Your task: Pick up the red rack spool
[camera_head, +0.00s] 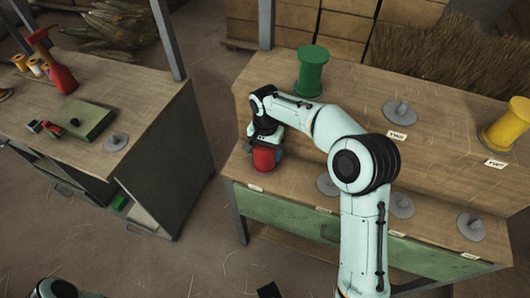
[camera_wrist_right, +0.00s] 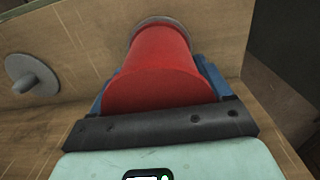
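The red rack spool (camera_head: 265,159) is at the left end of the lower shelf of the rack bench, under my right gripper. In the right wrist view the red spool (camera_wrist_right: 160,75) fills the middle, with a grey disc at its far end. My right gripper (camera_wrist_right: 157,85) has one blue finger on each side of the spool, close against it. The spool hides the finger pads, so I cannot tell if they are pressed on it. My left gripper does not show; only part of my left arm is at the bottom left edge.
A green spool (camera_head: 311,71) and a yellow spool (camera_head: 508,124) stand on the upper shelf. Between them is an empty grey peg (camera_head: 399,112). More grey pegs, such as one at the right (camera_head: 471,226), are on the lower shelf. A separate workbench (camera_head: 150,90) stands left across a gap.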

